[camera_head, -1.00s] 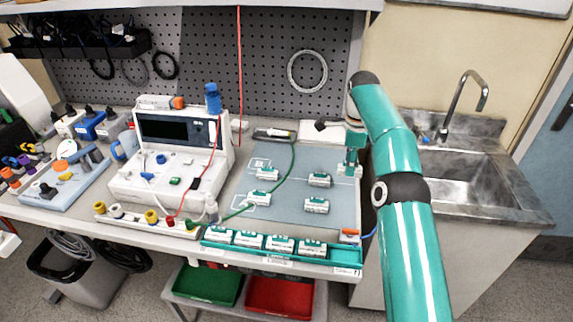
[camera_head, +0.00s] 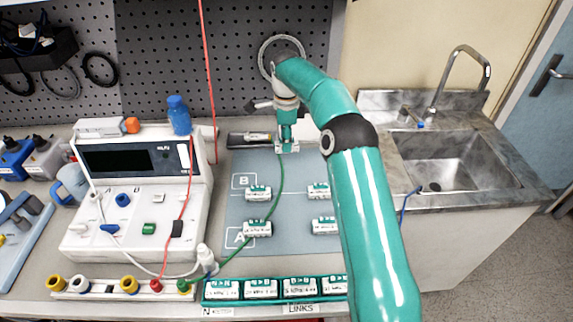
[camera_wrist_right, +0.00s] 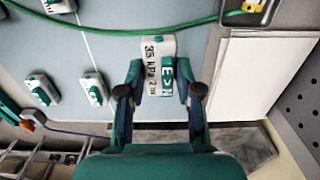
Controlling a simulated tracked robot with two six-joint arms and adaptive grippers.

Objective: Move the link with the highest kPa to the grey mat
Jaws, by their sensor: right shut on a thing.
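My right gripper (camera_head: 287,147) is shut on a white and green link (camera_wrist_right: 157,50), whose label in the right wrist view appears to start with 315 kPa. In the head view it is at the back edge of the blue-grey mat (camera_head: 290,215); its height above the surface is hard to judge. Several links stand on the mat: back left (camera_head: 258,193), front left (camera_head: 257,228), back right (camera_head: 318,191) and front right (camera_head: 325,226). Their labels are too small to read. My left gripper is not in view.
A green rack (camera_head: 243,299) marked LINKS holds several links at the front. A green cable (camera_head: 270,212) crosses the mat. The pump tester (camera_head: 150,200) stands left, the sink (camera_head: 450,160) right. My right arm covers the mat's right side.

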